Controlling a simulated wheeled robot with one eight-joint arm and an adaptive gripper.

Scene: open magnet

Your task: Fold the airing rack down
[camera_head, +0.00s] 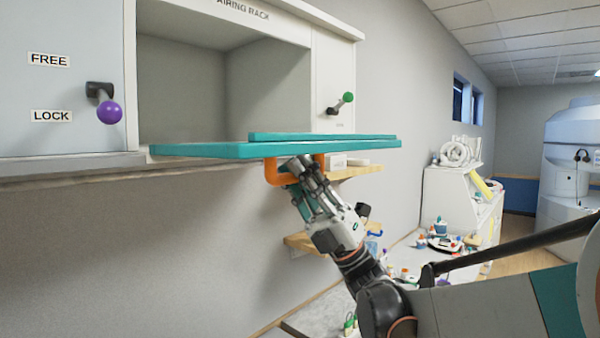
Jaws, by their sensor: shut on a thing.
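The airing rack (210,150) is a teal panel that lies about level, sticking out from the front of a pale cabinet (335,55) on the wall. A label reading "AIRING RACK" is above the cabinet's open niche (180,80). An orange handle (271,174) hangs under the panel's near edge. My gripper (293,168) comes from below and is shut on the orange handle. The fingers hide part of the handle.
A purple-knobbed lever (109,112) sits beside FREE and LOCK labels, nearer LOCK. A green-knobbed lever (347,98) is at the right. Wooden shelves (358,171) stick out below the rack. A cluttered white stand (455,200) is at the right.

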